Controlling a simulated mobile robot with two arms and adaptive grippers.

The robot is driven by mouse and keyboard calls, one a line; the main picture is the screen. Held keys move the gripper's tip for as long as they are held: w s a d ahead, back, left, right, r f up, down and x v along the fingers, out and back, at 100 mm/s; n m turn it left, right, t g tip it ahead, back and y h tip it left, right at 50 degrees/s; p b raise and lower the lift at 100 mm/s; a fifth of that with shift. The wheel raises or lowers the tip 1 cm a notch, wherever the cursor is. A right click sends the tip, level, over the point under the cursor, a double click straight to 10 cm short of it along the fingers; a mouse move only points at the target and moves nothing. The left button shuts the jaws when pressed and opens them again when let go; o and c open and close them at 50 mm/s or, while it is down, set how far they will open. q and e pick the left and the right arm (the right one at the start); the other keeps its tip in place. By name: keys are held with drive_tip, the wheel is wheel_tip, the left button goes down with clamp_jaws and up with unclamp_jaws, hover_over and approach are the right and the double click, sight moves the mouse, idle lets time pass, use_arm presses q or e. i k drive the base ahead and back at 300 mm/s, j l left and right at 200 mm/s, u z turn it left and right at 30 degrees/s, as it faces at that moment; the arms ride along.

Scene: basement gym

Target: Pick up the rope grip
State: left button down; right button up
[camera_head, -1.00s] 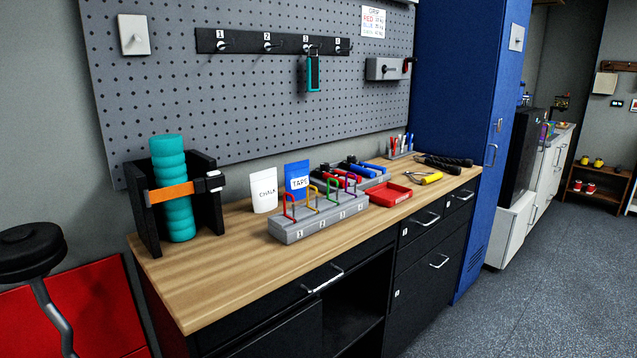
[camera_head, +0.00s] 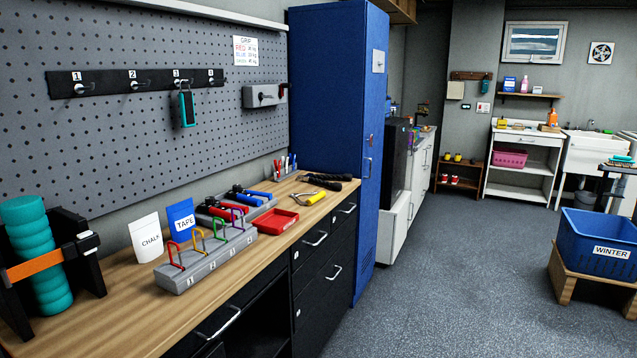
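No thing is plain as the rope grip. Dark, rod-like items (camera_head: 327,178) lie at the far right end of the wooden workbench (camera_head: 118,285), beside a yellow-handled tool (camera_head: 309,197); they are too small to tell whether one is the rope grip. A teal-framed piece (camera_head: 187,108) hangs from hook 3 of the black numbered rail (camera_head: 103,82) on the pegboard. Neither of my grippers is in view.
On the bench stand a teal roller (camera_head: 45,262) in a black holder, chalk (camera_head: 147,238) and tape (camera_head: 181,217) pouches, a grey numbered rack (camera_head: 205,265) and a red tray (camera_head: 277,222). A blue locker (camera_head: 330,110) adjoins it. Open floor (camera_head: 445,270) lies right, before a blue crate (camera_head: 598,242).

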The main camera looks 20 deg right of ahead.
sight(309, 178)
drive_tip(key=i+l, duration=0.25)
drive_tip(key=i+l+u, duration=0.15)
drive_tip(key=l, duration=0.25)
drive_tip(key=i+l, duration=0.3)
drive_tip(key=l+u, duration=0.05)
drive_tip(key=l, duration=0.05)
